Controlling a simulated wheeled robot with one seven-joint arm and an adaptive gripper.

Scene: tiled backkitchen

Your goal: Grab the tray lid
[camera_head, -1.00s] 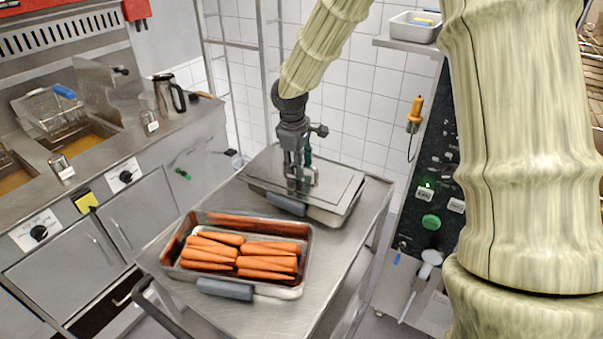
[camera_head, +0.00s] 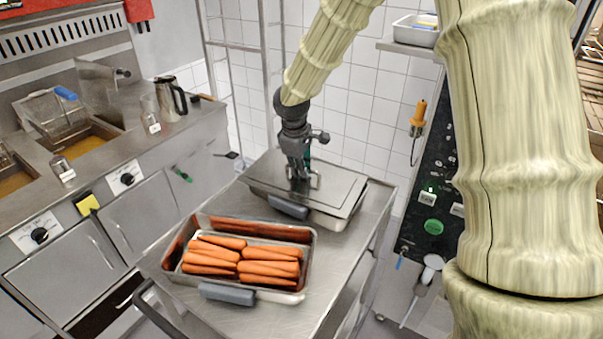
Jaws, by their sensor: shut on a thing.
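The tray lid (camera_head: 335,185) is a flat grey metal sheet. It lies on a metal tray (camera_head: 335,222) with a grey handle, at the back of the steel cart. My gripper (camera_head: 302,186) points down at the middle of the lid and is shut on its handle. The handle is mostly hidden by the fingers. The lid looks level and still on the tray, though I cannot tell whether a small gap has opened.
A fryer counter (camera_head: 95,185) is on the left. A dark control panel (camera_head: 432,190) and a wall shelf (camera_head: 400,48) are on the right. White tiles stand close behind the cart.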

